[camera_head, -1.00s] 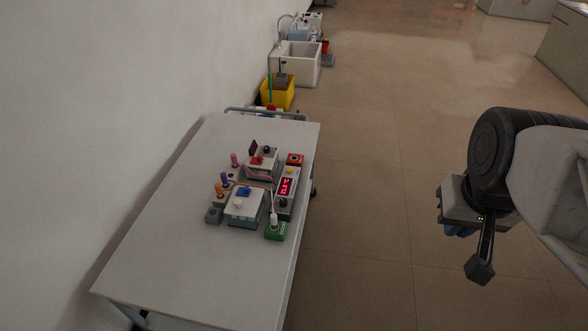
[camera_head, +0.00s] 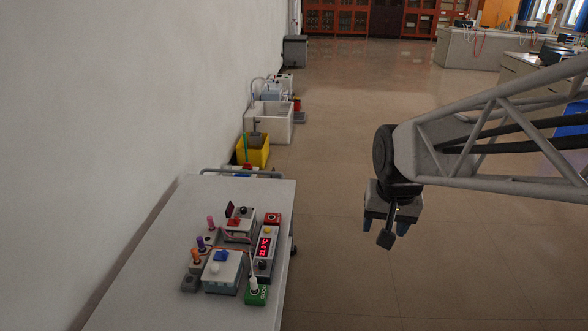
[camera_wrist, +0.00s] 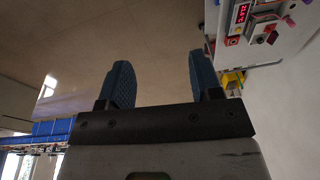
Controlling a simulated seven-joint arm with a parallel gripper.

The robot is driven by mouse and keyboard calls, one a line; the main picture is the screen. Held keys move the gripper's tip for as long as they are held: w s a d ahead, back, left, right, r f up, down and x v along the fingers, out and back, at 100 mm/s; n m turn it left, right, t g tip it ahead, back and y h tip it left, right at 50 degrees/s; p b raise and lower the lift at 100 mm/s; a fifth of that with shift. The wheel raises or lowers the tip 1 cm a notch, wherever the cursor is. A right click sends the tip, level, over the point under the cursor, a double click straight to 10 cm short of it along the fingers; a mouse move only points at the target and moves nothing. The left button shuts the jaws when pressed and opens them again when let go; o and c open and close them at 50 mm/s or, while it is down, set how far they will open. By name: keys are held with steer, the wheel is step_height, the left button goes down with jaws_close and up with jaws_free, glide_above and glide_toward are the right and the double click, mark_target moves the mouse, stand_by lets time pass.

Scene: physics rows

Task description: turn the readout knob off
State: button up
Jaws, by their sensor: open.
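The readout (camera_head: 264,247) is a pale box with a lit red display, standing on the right part of the white table. A dark round knob (camera_head: 262,264) sits at its near end; which way it points is too small to tell. The readout also shows at the top right of the wrist view (camera_wrist: 242,13), its display lit. My gripper (camera_head: 387,226) hangs over the floor to the right of the table, well apart from the readout. In the wrist view its two blue fingers (camera_wrist: 160,72) are spread with nothing between them.
On the white table (camera_head: 140,290), a green block (camera_head: 257,293), a red box (camera_head: 272,218), a blue-topped box (camera_head: 222,270) and several coloured plugs crowd the readout. A wall runs along the left. The floor right of the table is clear.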

steer(key=w+a+f, duration=0.6)
steer(key=w+a, duration=0.1)
steer(key=w, duration=0.4)
steer(key=m+g, duration=0.2)
glide_above(263, 262)
steer(key=f, duration=3.1)
steer(key=shift+s+d+f, duration=0.15)
steer(key=shift+d+f, duration=0.05)
steer(key=shift+a+f+m, duration=0.3)
steer(key=shift+f, duration=0.15)
steer(key=shift+f, duration=0.2)
steer(key=shift+f, duration=3.75)
